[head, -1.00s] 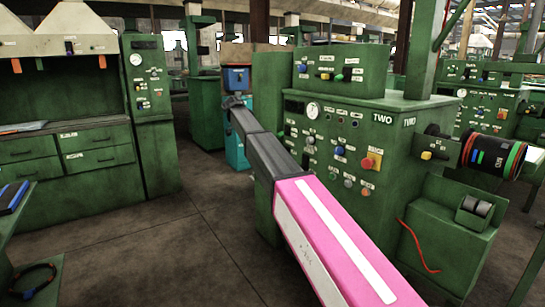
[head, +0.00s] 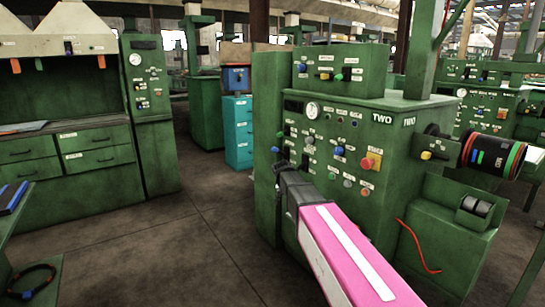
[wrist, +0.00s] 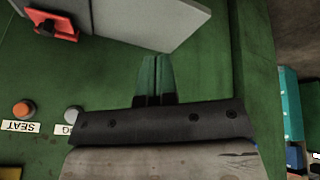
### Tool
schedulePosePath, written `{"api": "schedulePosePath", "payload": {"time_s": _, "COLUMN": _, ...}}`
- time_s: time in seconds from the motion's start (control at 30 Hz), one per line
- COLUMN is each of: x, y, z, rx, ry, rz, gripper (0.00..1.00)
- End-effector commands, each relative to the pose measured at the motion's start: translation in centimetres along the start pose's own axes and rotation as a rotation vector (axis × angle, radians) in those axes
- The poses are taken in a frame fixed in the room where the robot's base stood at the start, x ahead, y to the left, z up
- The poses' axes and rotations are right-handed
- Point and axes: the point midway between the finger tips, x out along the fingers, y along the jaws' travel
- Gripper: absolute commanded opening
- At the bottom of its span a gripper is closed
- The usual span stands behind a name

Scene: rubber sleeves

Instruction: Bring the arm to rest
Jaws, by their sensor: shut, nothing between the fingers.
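My arm, with its pink and white link, reaches from the bottom right of the head view toward the machine marked TWO (head: 392,146). My gripper's dark end shows in front of the left part of that machine's panel; its fingertips cannot be made out there. In the wrist view my gripper (wrist: 156,62) has its two narrow green fingers side by side with only a thin line between them. They are shut and empty. A green panel lies behind them, and I cannot tell whether they touch it.
In the wrist view, an orange button (wrist: 24,109) and a red part (wrist: 52,25) sit on the panel at left. A teal drawer cabinet (head: 238,133) stands behind the machine's left side. A green bench (head: 68,158) is at left. Open floor (head: 190,235) lies between bench and machine.

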Motion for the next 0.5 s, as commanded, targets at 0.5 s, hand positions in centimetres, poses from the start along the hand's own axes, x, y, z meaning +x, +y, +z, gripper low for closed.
{"api": "schedulePosePath", "payload": {"time_s": 0.5, "x": 7.9, "y": 16.5, "z": 23.9, "rx": -0.332, "ry": -0.319, "rz": -0.192, "gripper": 0.00}}
